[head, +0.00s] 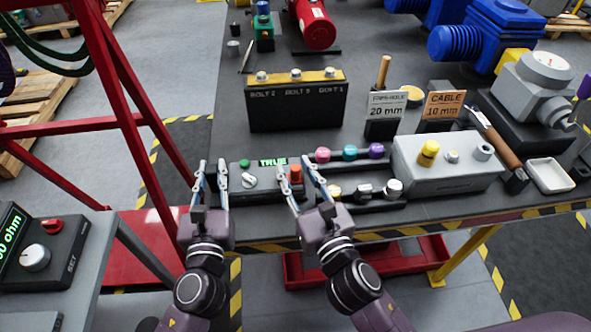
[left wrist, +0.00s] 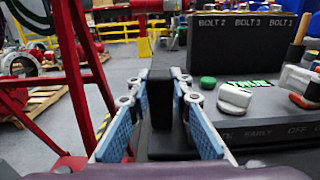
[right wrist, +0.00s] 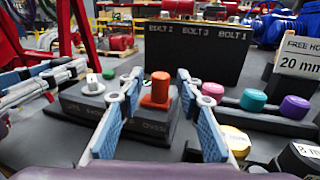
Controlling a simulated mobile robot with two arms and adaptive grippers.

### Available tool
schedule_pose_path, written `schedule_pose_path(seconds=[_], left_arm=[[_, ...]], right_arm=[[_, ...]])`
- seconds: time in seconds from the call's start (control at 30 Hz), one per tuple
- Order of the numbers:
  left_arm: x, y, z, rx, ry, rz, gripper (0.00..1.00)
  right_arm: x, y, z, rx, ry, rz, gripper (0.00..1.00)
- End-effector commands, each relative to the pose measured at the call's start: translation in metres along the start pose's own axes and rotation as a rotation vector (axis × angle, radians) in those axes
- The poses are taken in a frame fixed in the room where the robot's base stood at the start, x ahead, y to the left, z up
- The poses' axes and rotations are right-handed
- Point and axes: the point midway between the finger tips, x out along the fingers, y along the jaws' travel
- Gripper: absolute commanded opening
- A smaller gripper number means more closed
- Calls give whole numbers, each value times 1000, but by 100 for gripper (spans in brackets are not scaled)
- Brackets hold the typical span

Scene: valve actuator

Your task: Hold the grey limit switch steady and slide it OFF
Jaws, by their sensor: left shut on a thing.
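The dark grey switch box (head: 262,181) sits at the table's front edge. Its display reads TRUE, and it carries a green button (left wrist: 208,82), a white knob (left wrist: 235,95) and an orange-red post (right wrist: 158,90) at its right end. My left gripper (head: 212,171) is at the box's left end, shut on a dark upright part (left wrist: 161,112) between its fingers. My right gripper (head: 294,169) is open, its fingers on either side of the orange-red post; I cannot tell whether they touch it. The lettering on the box front is partly hidden and hard to read.
A black bolt block (head: 297,108) stands behind the box. Pink, teal and purple knobs (head: 350,152) are close on the right, with a light grey box (head: 450,165) beyond. A red frame (head: 140,95) rises to the left. The striped table edge (head: 400,231) runs in front.

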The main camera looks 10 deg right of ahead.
Motion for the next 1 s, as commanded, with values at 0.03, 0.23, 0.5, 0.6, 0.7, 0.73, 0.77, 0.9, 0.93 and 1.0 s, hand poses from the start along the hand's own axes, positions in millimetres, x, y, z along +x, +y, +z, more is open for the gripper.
schedule_pose_path(seconds=[0.03, 0.23, 0.5, 0.6, 0.7, 0.73, 0.77, 0.9, 0.93, 1.0], left_arm=[[-2, -2, -8, -2, 16, -3, 0], [-2, -2, -8, -2, 16, -3, 0], [-2, -2, -8, -2, 16, -3, 0], [-2, -2, -8, -2, 16, -3, 0], [-2, -2, -8, -2, 16, -3, 0], [-2, -2, -8, -2, 16, -3, 0], [-2, -2, -8, -2, 16, -3, 0], [-2, -1, -8, -2, 16, -2, 0], [-2, -1, -8, -2, 15, -2, 0], [-2, -1, -8, -2, 15, -2, 0]], right_arm=[[2, 0, -1, 0, 0, 0, 32], [2, 0, -1, 0, 1, 0, 32], [2, 0, -1, 0, 1, 0, 12], [2, 0, -1, 0, 1, 0, 0], [2, 0, -1, 0, 0, 0, 0], [2, 0, -1, 0, 0, 0, 0], [2, 0, -1, 0, 0, 0, 0], [2, 0, -1, 0, 0, 0, 0], [2, 1, -1, 0, 0, 0, 0], [4, 7, -1, 3, 1, 1, 0]])
